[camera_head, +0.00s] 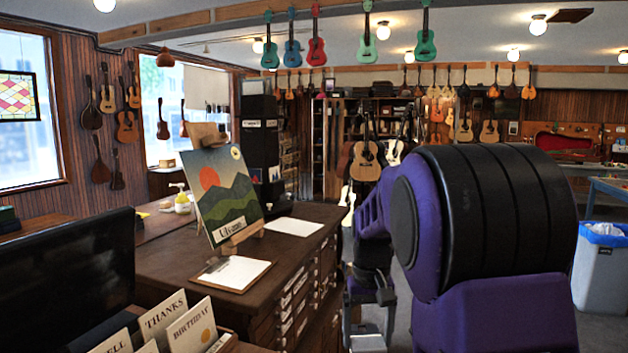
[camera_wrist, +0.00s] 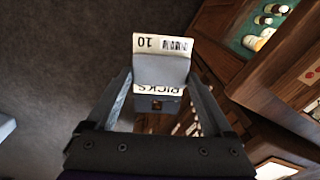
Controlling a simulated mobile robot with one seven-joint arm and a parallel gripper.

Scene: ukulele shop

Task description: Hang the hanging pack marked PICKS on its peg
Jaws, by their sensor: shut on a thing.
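The pack marked PICKS (camera_wrist: 160,70) is grey and white and sits between the fingers of my gripper (camera_wrist: 161,80) in the wrist view. Its white label carries a barcode and the number 10, and the lettering appears upside down. My gripper is shut on the pack, with one finger on each side. In the head view my gripper (camera_head: 369,330) hangs low beside the dark drawer cabinet, partly cut off by the lower frame edge, and the pack cannot be made out there. I cannot pick out the pack's peg in either view.
The dark drawer cabinet (camera_head: 262,300) stands left of my gripper, with a landscape picture (camera_head: 222,198) and a clipboard (camera_head: 232,273) on top. Greeting cards (camera_head: 163,318) stand at front left. A bin (camera_head: 602,268) is at right. Grey floor (camera_wrist: 50,70) lies open at left in the wrist view.

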